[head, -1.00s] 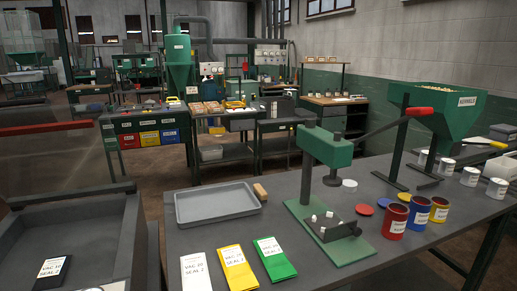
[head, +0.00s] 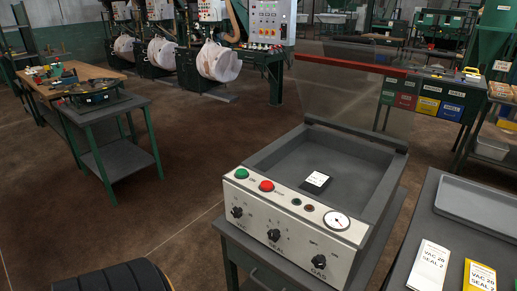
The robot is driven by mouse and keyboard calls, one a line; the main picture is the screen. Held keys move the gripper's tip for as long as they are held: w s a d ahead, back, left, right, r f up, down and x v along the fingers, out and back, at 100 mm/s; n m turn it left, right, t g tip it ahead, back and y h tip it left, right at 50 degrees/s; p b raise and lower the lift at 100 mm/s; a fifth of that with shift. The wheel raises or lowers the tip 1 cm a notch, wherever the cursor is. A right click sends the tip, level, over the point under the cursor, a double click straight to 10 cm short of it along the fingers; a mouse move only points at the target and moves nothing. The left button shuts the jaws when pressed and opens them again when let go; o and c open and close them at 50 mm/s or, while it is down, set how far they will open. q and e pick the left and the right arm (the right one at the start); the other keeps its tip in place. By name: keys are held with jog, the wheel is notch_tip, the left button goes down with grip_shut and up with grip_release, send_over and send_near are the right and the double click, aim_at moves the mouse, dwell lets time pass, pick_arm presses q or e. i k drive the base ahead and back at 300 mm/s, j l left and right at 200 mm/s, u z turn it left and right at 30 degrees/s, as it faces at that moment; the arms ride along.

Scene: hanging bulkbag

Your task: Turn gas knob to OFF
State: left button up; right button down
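The gas knob (head: 319,261) is a black knob at the right end of the light front panel (head: 290,228) of a grey vacuum sealer, above the label GAS. Small position marks are printed above it, too small to read for sure. Two similar black knobs sit to its left: the VAC knob (head: 237,212) and the SEAL knob (head: 274,235). A round gauge (head: 337,220) is above the gas knob. Neither of my grippers shows in the head view.
A dark table (head: 450,235) with a grey tray (head: 480,208) and labelled packets is at right. A green-legged cart (head: 105,125) stands at left. Brown floor between is clear.

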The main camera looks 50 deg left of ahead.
aim_at(319, 261)
jog(key=u, duration=1.4)
